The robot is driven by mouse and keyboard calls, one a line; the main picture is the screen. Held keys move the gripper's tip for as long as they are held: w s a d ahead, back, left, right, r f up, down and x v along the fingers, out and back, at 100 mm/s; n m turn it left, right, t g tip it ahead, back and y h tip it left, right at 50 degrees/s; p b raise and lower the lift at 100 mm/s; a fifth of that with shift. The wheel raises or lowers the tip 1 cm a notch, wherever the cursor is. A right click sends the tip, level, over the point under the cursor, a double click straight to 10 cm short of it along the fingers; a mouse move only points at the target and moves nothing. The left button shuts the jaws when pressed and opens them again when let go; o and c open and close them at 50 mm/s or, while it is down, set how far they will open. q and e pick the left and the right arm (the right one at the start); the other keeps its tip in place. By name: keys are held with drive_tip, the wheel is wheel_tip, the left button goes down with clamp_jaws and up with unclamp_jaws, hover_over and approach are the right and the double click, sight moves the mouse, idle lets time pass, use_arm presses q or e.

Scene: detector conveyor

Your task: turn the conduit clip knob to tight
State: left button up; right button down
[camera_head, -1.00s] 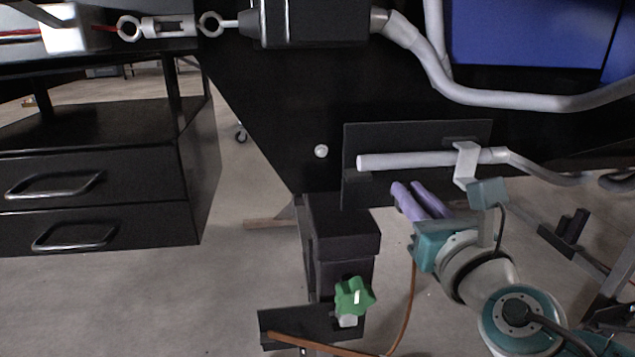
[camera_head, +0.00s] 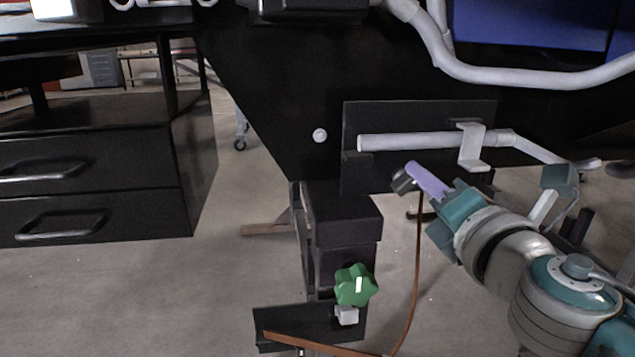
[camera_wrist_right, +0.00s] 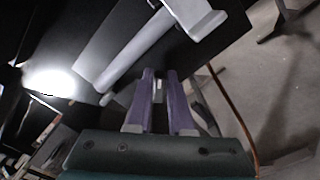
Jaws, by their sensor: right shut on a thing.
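The grey conduit (camera_head: 410,142) runs along a black plate (camera_head: 360,112), with a pale bracket clip (camera_head: 472,145) over its right part. My right gripper (camera_head: 418,180) is just below the conduit, its purple fingers pointing up and left. It is shut on a small dark knob (camera_head: 402,181), mostly hidden by the fingers. In the right wrist view a pale mark shows on the dark knob (camera_wrist_right: 158,86) between the fingertips (camera_wrist_right: 160,78). I cannot read a tight or loose setting. My left gripper is not in view.
A green knob (camera_head: 356,285) with a white mark sits on a lower black bracket (camera_head: 280,320). A brown cable (camera_head: 416,270) hangs close to the right gripper. A drawer cabinet (camera_head: 100,185) stands at the left. Open floor lies between.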

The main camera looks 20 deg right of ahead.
drive_tip(key=shift+d+f+m+b, duration=0.15)
drive_tip(key=shift+m+b, duration=0.25)
drive_tip(key=shift+m, duration=0.95)
drive_tip(key=shift+f+m+b, duration=0.25)
drive_tip(key=shift+m+b, duration=0.2)
drive_tip(key=shift+m, duration=0.95)
drive_tip(key=shift+d+f+m+b, duration=0.15)
drive_tip(key=shift+m+b, duration=0.25)
drive_tip(key=shift+m, duration=0.95)
drive_tip(key=shift+a, duration=0.1)
drive_tip(key=c, duration=0.8)
unclamp_jaws()
drive_tip(key=shift+s, duration=0.1)
drive_tip(key=v, duration=1)
